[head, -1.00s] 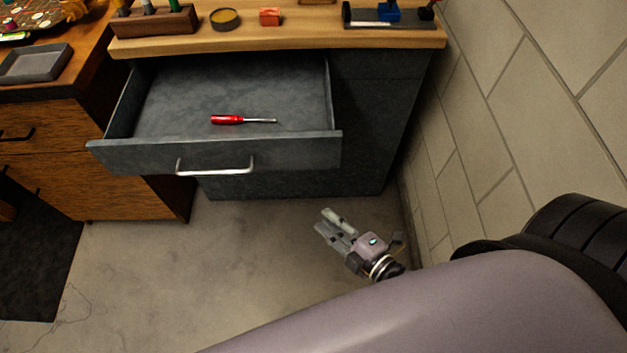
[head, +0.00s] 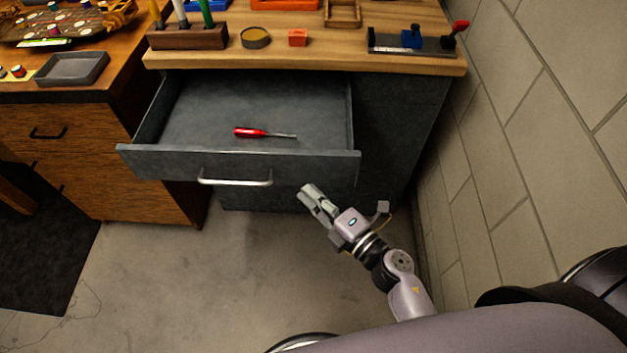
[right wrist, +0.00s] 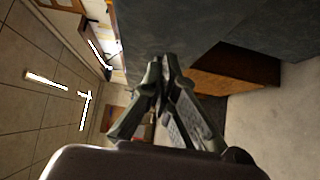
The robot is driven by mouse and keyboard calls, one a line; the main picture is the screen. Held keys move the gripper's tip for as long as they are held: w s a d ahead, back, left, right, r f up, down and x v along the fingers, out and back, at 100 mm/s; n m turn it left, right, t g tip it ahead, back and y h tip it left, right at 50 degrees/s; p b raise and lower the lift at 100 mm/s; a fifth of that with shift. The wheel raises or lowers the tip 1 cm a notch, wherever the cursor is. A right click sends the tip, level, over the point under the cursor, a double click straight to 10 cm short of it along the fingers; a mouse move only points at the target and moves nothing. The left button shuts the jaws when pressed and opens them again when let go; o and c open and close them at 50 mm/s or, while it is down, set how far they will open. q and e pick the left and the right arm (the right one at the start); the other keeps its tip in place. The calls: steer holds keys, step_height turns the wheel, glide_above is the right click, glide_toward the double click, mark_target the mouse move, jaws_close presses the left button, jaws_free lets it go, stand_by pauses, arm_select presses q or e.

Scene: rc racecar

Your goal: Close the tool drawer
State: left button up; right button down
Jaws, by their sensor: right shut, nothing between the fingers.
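The grey tool drawer (head: 300,166) is pulled open from the cabinet under the wooden bench top. Its silver bar handle (head: 235,182) is on the front panel. A red screwdriver (head: 252,132) lies inside the drawer. My right gripper (head: 306,190) is shut and empty, just in front of and below the right part of the drawer front; I cannot tell whether it touches. In the right wrist view its fingers (right wrist: 160,68) are together, with a dark grey surface (right wrist: 235,35) beyond them. My left gripper is not in view.
The wooden bench top (head: 330,58) carries a small vise (head: 412,42), a red block (head: 298,38) and a round tin (head: 255,38). A brown wooden cabinet (head: 85,140) stands to the left. A block wall (head: 510,130) bounds the right. The floor (head: 190,280) in front is clear.

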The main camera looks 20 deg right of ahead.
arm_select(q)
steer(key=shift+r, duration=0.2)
arm_select(e)
steer(key=shift+w+d, duration=0.25)
steer(key=shift+w, duration=0.4)
steer(key=shift+w+d, duration=0.2)
steer(key=shift+w, duration=0.4)
